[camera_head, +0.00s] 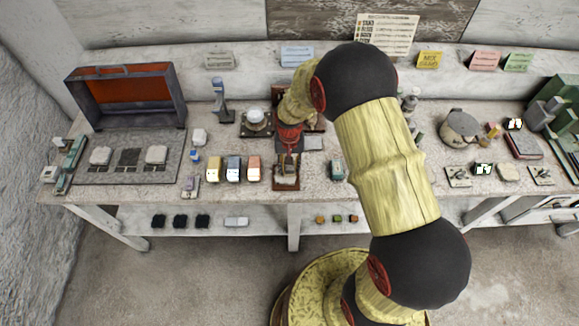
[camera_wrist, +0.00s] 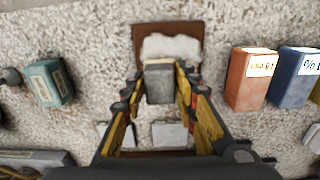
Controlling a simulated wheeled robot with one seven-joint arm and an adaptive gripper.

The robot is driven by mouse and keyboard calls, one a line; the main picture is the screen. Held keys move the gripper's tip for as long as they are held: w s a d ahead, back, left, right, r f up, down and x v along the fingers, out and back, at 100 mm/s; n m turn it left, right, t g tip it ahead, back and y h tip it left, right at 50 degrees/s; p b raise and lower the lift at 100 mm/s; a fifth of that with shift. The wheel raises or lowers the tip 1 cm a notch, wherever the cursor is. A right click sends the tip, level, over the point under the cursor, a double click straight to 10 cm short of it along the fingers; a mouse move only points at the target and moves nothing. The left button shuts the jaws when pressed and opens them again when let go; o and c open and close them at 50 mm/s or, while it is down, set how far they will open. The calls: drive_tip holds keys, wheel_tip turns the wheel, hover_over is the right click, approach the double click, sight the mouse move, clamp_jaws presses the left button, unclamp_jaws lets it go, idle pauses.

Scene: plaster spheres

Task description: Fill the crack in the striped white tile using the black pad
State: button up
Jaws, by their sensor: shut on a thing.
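My gripper (camera_wrist: 159,80) is shut on a small grey block (camera_wrist: 160,88) with a lighter top edge; it also shows in the head view (camera_head: 288,153), partly hidden by its own wrist. The block is over or against the near side of a brown tray (camera_wrist: 140,38) that holds a white lump (camera_wrist: 172,46); I cannot tell whether they touch. The tray shows below the gripper in the head view (camera_head: 286,187). On a grey mat (camera_head: 128,177) at the left lie two whitish tiles (camera_head: 100,156) (camera_head: 156,155). Stripes and cracks are too small to tell. No clearly black pad is identifiable.
Yellow, blue and orange blocks (camera_head: 253,168) stand left of the tray; a teal block (camera_head: 337,170) stands right. An open red-lined case (camera_head: 125,90) is behind the mat. Dark pieces (camera_head: 180,221) lie on the lower shelf. The bench right of the teal block is partly hidden by my arm.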

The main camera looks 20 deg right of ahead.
sight(290, 178)
drive_tip(key=shift+s+a+p, duration=0.15)
drive_tip(key=shift+s+a, duration=0.1)
drive_tip(key=shift+s, duration=0.45)
drive_tip(key=shift+s+a+p, duration=0.15)
drive_tip(key=shift+s+a, duration=0.05)
drive_tip(key=shift+s, duration=0.5)
drive_tip(key=shift+w+d+f, duration=0.15)
drive_tip(key=shift+w+d, duration=0.1)
drive_tip(key=shift+w, duration=0.35)
drive_tip(key=shift+w+d, duration=0.25)
drive_tip(key=shift+w, duration=0.55)
drive_tip(key=shift+s+a+r, duration=0.15)
drive_tip(key=shift+s, duration=0.25)
drive_tip(key=shift+s+a+r, duration=0.1)
drive_tip(key=shift+s, duration=0.25)
drive_tip(key=shift+s+a+f, duration=0.15)
drive_tip(key=shift+s+a, duration=0.1)
drive_tip(key=shift+s, duration=0.45)
drive_tip(key=shift+w, duration=0.1)
drive_tip(key=shift+w+d+r+p, duration=0.25)
drive_tip(key=shift+w+r+p, duration=0.15)
drive_tip(key=shift+w+r, duration=0.3)
